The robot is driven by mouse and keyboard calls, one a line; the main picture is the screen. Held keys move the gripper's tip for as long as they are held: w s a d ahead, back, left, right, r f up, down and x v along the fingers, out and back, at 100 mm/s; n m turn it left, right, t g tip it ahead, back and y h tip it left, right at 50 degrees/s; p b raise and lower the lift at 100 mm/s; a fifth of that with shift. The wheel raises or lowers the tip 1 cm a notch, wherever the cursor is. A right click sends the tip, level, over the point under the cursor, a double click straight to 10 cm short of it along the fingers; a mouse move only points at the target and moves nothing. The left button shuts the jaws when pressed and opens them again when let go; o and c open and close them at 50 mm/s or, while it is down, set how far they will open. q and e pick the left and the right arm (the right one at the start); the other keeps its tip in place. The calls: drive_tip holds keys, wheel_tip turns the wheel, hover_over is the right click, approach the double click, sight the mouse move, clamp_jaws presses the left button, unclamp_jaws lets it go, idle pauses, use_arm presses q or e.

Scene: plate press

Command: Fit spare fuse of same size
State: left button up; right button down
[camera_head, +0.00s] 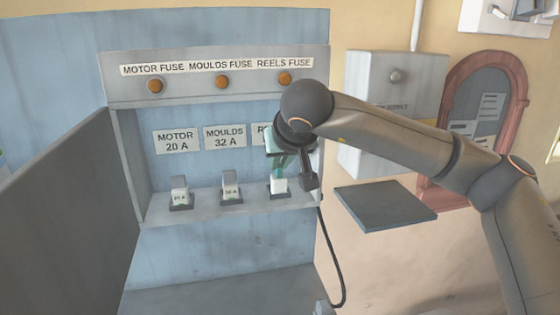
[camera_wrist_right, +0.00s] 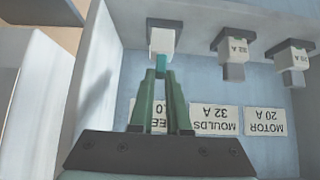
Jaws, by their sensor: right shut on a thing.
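My right gripper (camera_head: 282,166) is shut on the fuse in the reels position (camera_head: 279,186). In the right wrist view, which is upside down, my gripper's green fingers (camera_wrist_right: 161,75) close at the top of this pale fuse (camera_wrist_right: 162,41). The fuse stands upright in its dark base at the right end of the shelf; its rating cannot be read. The motor fuse (camera_head: 180,191), marked 20 A, and the moulds fuse (camera_head: 231,186), marked 32 A, stand in their bases to its left. The reels rating label is mostly hidden behind my gripper. My left gripper is not in view.
The fuses stand on the shelf (camera_head: 245,208) of an open grey cabinet. Its door (camera_head: 60,200) stands open at the left. Orange lamps (camera_head: 222,82) sit above. A grey box (camera_head: 385,80) and a dark flat ledge (camera_head: 385,207) are at right, near a hanging black cable (camera_head: 335,255).

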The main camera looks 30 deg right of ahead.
drive_tip(key=shift+f, duration=0.1)
drive_tip(key=c, duration=0.9)
unclamp_jaws()
drive_tip(key=shift+r, duration=0.3)
drive_tip(key=b+v, duration=0.1)
drive_tip(key=v, duration=1)
drive_tip(key=shift+s+r, duration=0.2)
drive_tip(key=shift+s, duration=0.2)
